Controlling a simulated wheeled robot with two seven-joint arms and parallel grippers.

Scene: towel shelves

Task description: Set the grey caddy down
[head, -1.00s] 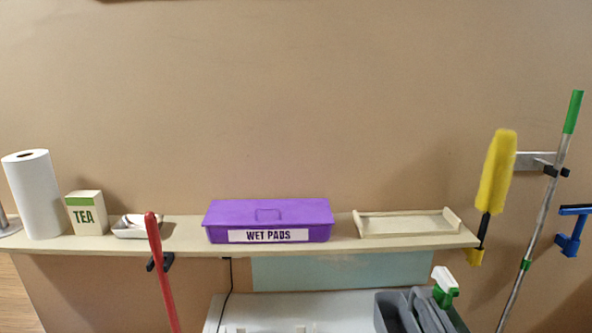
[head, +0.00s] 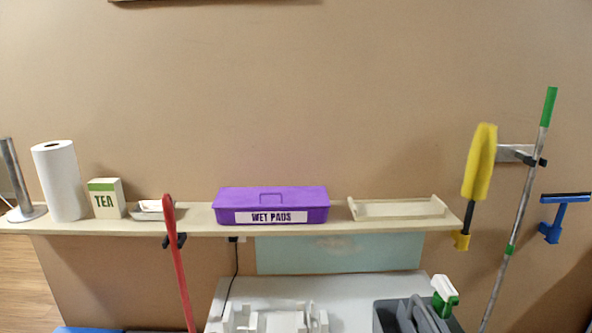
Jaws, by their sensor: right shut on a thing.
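The grey caddy (head: 384,314) is at the bottom edge of the head view, right of centre, cut off below. A spray bottle (head: 444,296) with a white and green head stands in it. My right gripper (head: 422,318) is shut on the caddy around its raised grey middle part; its fingers are hard to tell apart from the caddy. The caddy's bottom is out of frame, so I cannot see what is under it. My left gripper is not in view.
A white surface (head: 350,290) lies below the shelf, with white slotted parts (head: 275,320) on it at the left. The shelf (head: 200,222) carries a purple box (head: 270,205), a tray (head: 400,208), a tea box (head: 106,200) and a paper roll (head: 60,182). Tools hang at the right.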

